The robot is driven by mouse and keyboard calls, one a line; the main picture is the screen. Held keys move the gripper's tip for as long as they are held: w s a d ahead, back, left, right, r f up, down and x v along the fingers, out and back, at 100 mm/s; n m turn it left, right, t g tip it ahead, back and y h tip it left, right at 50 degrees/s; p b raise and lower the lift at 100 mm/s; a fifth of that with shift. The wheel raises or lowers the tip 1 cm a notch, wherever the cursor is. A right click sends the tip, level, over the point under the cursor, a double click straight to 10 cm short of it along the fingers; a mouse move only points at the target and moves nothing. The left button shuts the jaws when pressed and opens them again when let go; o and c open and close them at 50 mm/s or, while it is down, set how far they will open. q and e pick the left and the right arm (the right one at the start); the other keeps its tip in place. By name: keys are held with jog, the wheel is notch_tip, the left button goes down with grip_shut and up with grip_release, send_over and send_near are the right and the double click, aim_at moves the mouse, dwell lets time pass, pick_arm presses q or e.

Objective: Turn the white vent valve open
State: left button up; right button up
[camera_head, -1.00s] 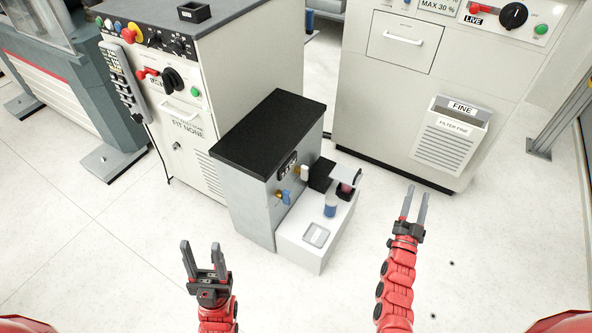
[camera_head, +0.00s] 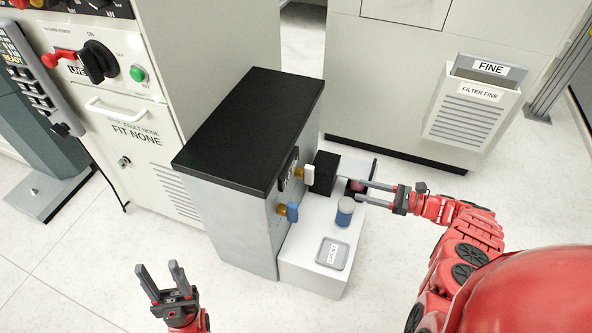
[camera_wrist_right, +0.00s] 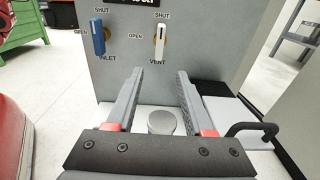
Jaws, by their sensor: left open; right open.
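The white vent valve handle (camera_head: 309,173) is on the side of the grey cabinet (camera_head: 240,225), above a white ledge. In the right wrist view the white handle (camera_wrist_right: 160,40) stands upright, toward SHUT; OPEN is marked on its left and VENT below. My right gripper (camera_head: 361,190) is open and empty, pointing left toward the valve, short of it. In the right wrist view its fingertips (camera_wrist_right: 160,74) are below the handle, one on each side in the picture. My left gripper (camera_head: 157,267) is open and empty, low at the left, away from the cabinet.
The blue inlet valve handle (camera_head: 292,212) is beside the white one, also upright. On the white ledge (camera_head: 310,278) are a black block (camera_head: 324,172), a blue jar with a grey lid (camera_head: 345,211) and a tray marked SPENT (camera_head: 332,254). The floor in front is clear.

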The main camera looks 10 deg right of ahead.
jog(key=r, duration=0.2)
send_near(310, 171)
jog(key=shift+y, duration=0.4)
jog(key=x, duration=0.3)
jog(key=f+x, duration=0.1)
jog(key=x, duration=0.2)
jog(key=w+f+x, duration=0.1)
jog(key=x, duration=0.3)
jog(key=shift+d+p, duration=0.25)
jog(key=shift+p, duration=0.05)
jog(key=shift+r, duration=0.1)
grip_shut()
